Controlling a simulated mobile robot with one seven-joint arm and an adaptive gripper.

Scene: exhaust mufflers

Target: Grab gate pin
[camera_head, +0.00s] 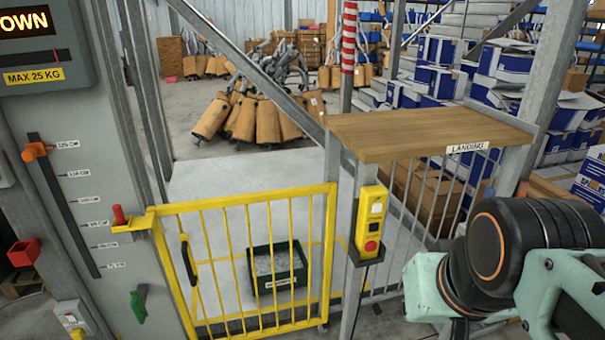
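A red pin (119,215), which I take to be the gate pin, stands upright in a yellow bracket (130,226) at the upper left corner of the yellow gate (247,197). The gate appears shut, with a black handle (188,262) on its left side. My arm shows at the lower right as mint and black links, far to the right of the pin. My gripper is not in view. How deep the pin sits in the bracket cannot be seen.
A wooden landing shelf (425,133) and a yellow button box (371,222) stand between my arm and the gate. A dark green crate (252,275) sits behind the gate bars. A grey column (75,130) with an orange slider (38,151) and a green lever (138,303) rises at left.

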